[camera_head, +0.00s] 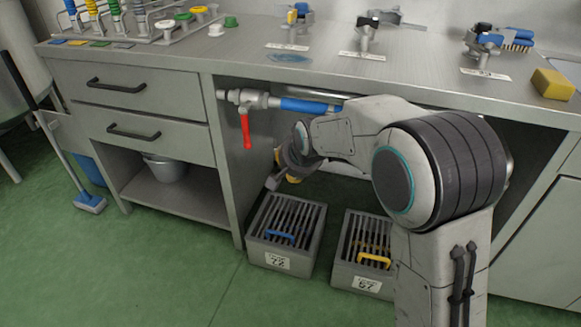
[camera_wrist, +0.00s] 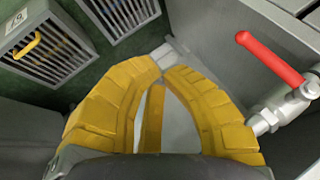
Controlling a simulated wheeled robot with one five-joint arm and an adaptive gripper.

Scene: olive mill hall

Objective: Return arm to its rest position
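My gripper (camera_head: 273,183) is under the steel counter, in front of the open bay and just above the grated box with the blue handle. My arm bends from the right down into this bay. In the wrist view, the yellow fingers of my gripper (camera_wrist: 168,58) come together at their grey tips, and I see nothing held between them. A narrow gap shows further back between the fingers. In the head view, the gripper is small and partly hidden by my wrist.
A pipe with a red valve lever (camera_head: 246,128) is close to my gripper; the lever (camera_wrist: 270,58) is at right in the wrist view. Grated boxes 72 (camera_head: 268,262) and 57 (camera_head: 354,281) stand below. The counter (camera_head: 240,62) overhangs.

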